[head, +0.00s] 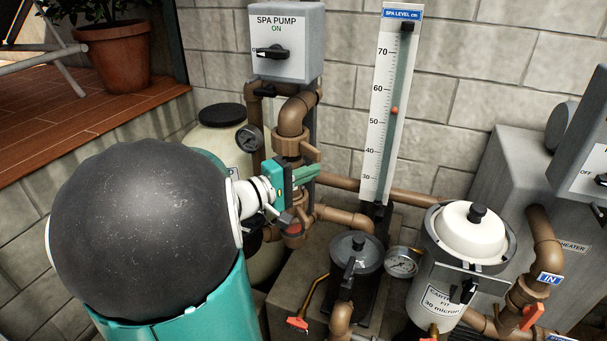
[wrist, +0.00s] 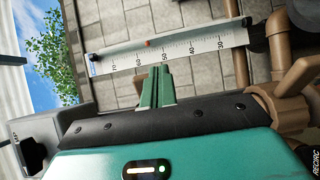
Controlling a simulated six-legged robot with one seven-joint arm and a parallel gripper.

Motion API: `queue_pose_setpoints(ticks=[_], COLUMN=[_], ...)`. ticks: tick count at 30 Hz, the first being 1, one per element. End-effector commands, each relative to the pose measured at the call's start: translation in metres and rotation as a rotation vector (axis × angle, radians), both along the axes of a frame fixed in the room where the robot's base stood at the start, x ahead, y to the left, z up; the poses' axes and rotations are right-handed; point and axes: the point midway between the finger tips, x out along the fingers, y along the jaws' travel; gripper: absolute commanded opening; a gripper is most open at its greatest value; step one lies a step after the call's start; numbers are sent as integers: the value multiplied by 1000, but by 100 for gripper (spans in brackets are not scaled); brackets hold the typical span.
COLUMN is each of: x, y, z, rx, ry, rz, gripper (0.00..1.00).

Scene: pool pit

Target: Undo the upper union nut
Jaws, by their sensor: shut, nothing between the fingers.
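The upper union nut (head: 298,150) is a brown collar with lugs on the vertical pipe below the spa pump switch box, in the head view. My gripper (head: 305,174), teal, reaches in from the left just below the nut, in front of the pipe. I cannot tell whether it touches the nut. In the wrist view the green fingers (wrist: 157,88) are together with nothing between them. The nut cannot be made out there; my gripper body likely covers it.
The spa pump box (head: 286,42) reads ON. The level gauge (head: 391,105) stands right of the pipe. A brown valve body (wrist: 282,105) shows at the right in the wrist view. A pressure gauge (head: 249,138), strainer pot (head: 356,255) and filter housing (head: 445,275) crowd the area.

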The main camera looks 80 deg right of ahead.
Motion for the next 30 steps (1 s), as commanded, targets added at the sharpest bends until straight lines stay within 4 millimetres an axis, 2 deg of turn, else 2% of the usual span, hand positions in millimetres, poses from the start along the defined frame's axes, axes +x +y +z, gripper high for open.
queue_pose_setpoints(ticks=[20,30], x=[-9,4], y=[-3,-4], z=[0,0], rx=[1,0], ry=[-1,0], rz=[0,3], gripper=[0,0])
